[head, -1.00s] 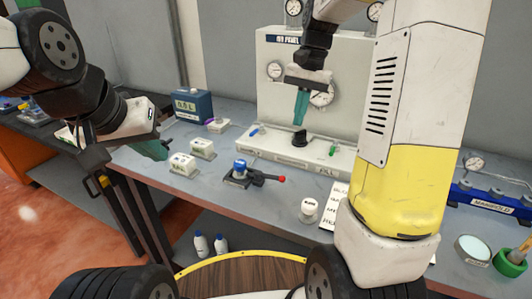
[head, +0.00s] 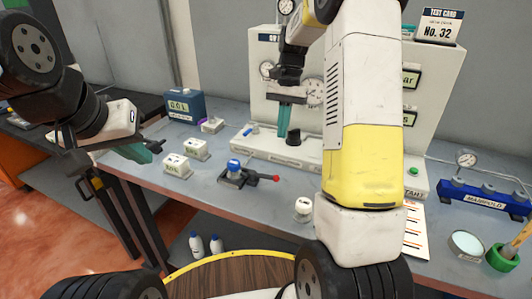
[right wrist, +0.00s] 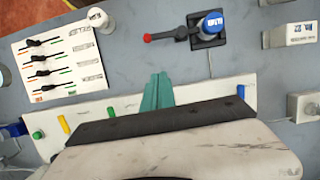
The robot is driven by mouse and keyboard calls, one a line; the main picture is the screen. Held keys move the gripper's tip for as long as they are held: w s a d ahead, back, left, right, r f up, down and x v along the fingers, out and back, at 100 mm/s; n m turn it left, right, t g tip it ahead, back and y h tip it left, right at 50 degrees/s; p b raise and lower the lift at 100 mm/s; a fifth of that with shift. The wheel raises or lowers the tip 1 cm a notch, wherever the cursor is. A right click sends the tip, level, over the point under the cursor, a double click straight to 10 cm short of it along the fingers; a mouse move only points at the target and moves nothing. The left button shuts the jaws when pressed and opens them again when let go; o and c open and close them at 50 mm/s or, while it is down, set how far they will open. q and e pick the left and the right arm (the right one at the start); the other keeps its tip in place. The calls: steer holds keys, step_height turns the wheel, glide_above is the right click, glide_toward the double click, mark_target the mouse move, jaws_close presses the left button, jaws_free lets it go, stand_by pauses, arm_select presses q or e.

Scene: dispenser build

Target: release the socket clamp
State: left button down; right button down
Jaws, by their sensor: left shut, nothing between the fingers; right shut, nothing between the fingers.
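The socket clamp (head: 234,175) sits on the grey bench, a dark base with a blue-topped part (head: 234,164) standing in it. Its black lever (head: 257,177) lies out to the right and ends in a red tip (head: 276,179). The clamp also shows at the top of the right wrist view (right wrist: 207,28), apart from my fingers. My right gripper (head: 282,135) is shut and empty, raised near the gauge panel's base, behind and right of the clamp. Its teal fingers (right wrist: 158,80) show together in the right wrist view. My left gripper (head: 150,151) is shut and empty at the left, away from the clamp.
The gauge panel (head: 262,45) stands at the back, with a black knob (head: 293,138) on its base. Small white boxes (head: 178,165) sit left of the clamp. A white round piece (head: 303,205) stands right of it, and a blue manifold (head: 485,198) at far right. Bench around the clamp is mostly clear.

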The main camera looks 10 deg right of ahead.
mark_target(259, 176)
steer(key=x, duration=0.7)
steer(key=shift+s+f, duration=0.15)
steer(key=shift+f, duration=0.05)
steer(key=s+a, duration=0.1)
steer(key=s+f, duration=0.1)
steer(key=shift+s+a+f, duration=0.1)
steer(key=shift+s+a, duration=0.2)
steer(key=shift+a, duration=0.1)
steer(key=shift+s+a+f, duration=0.15)
steer(key=shift+s+a, duration=0.1)
steer(key=shift+s, duration=0.15)
steer(key=shift+a, duration=0.1)
